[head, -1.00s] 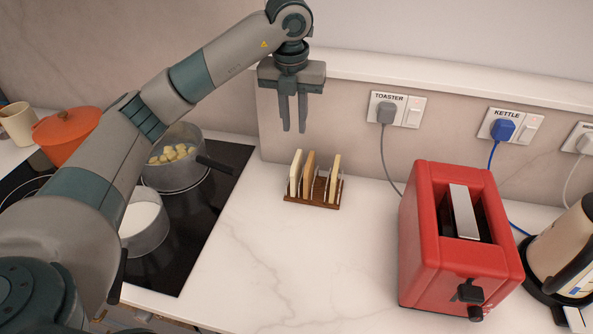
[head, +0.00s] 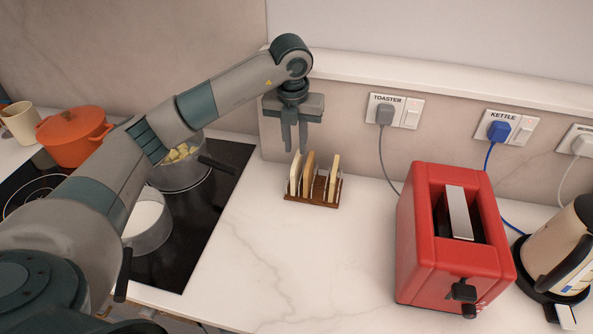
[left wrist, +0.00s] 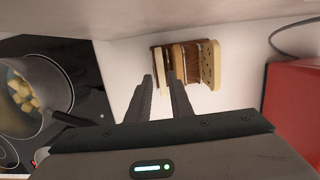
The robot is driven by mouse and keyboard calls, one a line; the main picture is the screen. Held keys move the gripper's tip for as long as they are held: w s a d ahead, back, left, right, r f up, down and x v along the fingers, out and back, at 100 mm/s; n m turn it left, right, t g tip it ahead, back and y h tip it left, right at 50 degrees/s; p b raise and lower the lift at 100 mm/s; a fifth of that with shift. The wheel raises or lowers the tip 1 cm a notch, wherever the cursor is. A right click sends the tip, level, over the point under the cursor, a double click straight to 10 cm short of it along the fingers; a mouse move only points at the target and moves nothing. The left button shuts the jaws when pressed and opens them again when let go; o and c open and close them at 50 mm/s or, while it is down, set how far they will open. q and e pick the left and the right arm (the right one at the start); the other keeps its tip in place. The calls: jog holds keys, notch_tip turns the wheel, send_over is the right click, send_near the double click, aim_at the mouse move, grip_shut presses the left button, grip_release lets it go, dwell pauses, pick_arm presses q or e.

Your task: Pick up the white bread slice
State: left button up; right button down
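A wooden toast rack (head: 318,204) stands on the counter and holds three upright slices. The left slice is plain and pale, and I take it for the white bread slice (head: 294,178); it also shows in the left wrist view (left wrist: 159,72). A brown slice (head: 308,178) is in the middle. The right slice (head: 334,178) is pale and shows dark specks in the left wrist view (left wrist: 211,66). My left gripper (head: 295,147) points down just above the rack's left end, its fingers apart and empty. My right gripper is out of view.
A red toaster (head: 418,245) stands to the right, with a kettle (head: 560,245) beyond it. The hob (head: 215,205) with pots is to the left. The wall with sockets (head: 397,110) is close behind. The counter in front of the rack is clear.

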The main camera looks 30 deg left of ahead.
aim_at(296, 158)
pick_arm(q)
jog(key=shift+s+f+p, duration=0.1)
jog(key=shift+f+p, duration=0.2)
notch_tip(296, 158, down, 3)
jog(key=shift+d+r+p, duration=0.1)
jog(key=shift+p, duration=0.75)
jog(key=shift+f, duration=0.55)
jog(key=shift+w, duration=0.2)
grip_shut()
